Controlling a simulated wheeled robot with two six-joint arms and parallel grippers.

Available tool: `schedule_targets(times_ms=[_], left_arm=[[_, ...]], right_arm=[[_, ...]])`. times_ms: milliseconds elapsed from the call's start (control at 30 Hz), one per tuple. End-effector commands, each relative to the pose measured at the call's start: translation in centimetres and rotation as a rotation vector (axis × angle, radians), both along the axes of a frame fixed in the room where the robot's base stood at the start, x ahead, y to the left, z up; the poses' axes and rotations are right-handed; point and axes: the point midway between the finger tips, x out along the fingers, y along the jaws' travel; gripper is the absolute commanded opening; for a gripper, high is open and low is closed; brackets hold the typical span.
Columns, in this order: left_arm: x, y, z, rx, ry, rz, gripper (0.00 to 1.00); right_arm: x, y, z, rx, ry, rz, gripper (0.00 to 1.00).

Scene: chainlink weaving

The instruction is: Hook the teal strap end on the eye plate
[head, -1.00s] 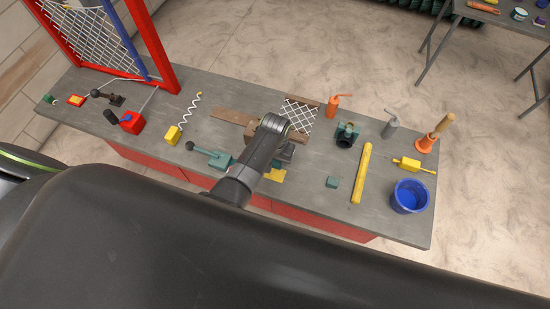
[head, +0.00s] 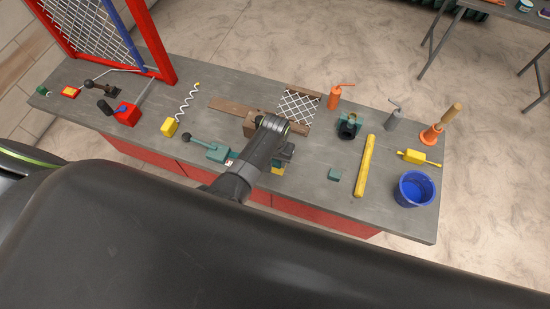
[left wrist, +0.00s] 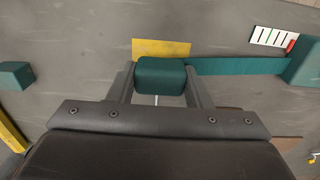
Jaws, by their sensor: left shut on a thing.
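In the left wrist view my left gripper (left wrist: 160,80) is shut on the teal strap end (left wrist: 160,73), a rounded block between its fingers. The flat teal strap (left wrist: 235,66) runs from it to the right, to a teal body (left wrist: 305,62) at the picture edge. In the head view this is the teal tensioner (head: 218,152) with a dark-knobbed lever, left of my left arm. My arm hides most of this in the head view.
A small teal block (head: 334,175), a yellow bar (head: 365,165) and a blue bucket (head: 415,190) stand right of my arm. A wooden frame with white mesh (head: 297,106) lies behind it. The grey bench (head: 310,195) is bare in front of the teal block.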

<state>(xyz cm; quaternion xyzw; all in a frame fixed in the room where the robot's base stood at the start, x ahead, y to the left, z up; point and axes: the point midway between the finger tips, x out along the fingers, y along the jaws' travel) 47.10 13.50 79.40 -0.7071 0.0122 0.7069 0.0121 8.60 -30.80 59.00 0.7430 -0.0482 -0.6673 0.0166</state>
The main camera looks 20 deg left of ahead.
Motion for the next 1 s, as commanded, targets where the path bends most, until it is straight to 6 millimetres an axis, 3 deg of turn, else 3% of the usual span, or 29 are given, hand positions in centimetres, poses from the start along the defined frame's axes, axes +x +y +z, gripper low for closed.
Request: schedule_targets(times_ms=[1000], left_arm=[[0.0, 0.01, -0.95, 0.0, 0.0, 0.0, 0.22]], right_arm=[[-0.01, 0.3, -0.76, 0.004, 0.001, -0.002, 0.36]])
